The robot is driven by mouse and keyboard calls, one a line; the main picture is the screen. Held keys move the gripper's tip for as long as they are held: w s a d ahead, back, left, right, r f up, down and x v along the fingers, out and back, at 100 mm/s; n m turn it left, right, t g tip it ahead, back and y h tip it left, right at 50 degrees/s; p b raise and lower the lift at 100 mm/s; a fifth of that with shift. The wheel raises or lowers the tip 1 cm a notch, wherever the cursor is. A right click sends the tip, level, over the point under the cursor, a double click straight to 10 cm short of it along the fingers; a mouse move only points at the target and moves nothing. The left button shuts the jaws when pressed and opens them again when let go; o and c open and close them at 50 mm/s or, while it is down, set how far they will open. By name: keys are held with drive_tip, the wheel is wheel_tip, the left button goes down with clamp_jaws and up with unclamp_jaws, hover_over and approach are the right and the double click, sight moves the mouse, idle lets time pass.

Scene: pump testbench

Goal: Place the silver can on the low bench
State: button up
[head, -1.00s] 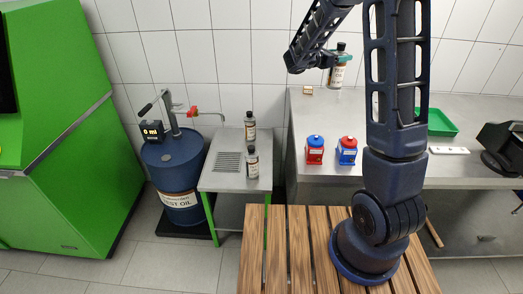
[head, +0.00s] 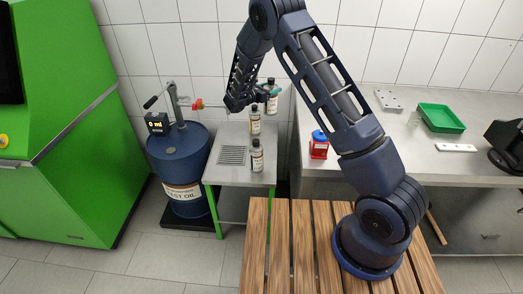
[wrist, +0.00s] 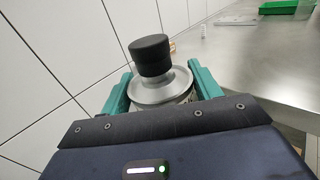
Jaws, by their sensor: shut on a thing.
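A silver can with a black cap and a label (head: 272,104) is in my gripper (head: 270,92), held upright in the air at the right side of the low bench in the head view. The wrist view shows the silver can's shoulder and black cap (wrist: 152,62) between the teal fingers of my gripper (wrist: 160,88). The low bench (head: 215,172) is a small grey-topped table with green legs and a slotted grate. Two similar cans (head: 255,122) (head: 257,158) stand on its right part.
An oil drum (head: 180,165) with a hand pump and a red-handled spout (head: 197,104) stands left of the low bench. A long steel bench (head: 392,160) is at the right, with a red canister (head: 319,147) and a green tray (head: 440,118). The low bench's left front is clear.

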drive_tip(key=a+f, duration=0.3)
drive_tip(key=f, duration=1.9)
drive_tip(key=shift+s+a+f+t, duration=0.2)
drive_tip(key=shift+s+f+t, duration=0.1)
drive_tip(key=shift+f, duration=0.25)
drive_tip(key=o, duration=1.5)
drive_tip(key=shift+c, duration=0.2)
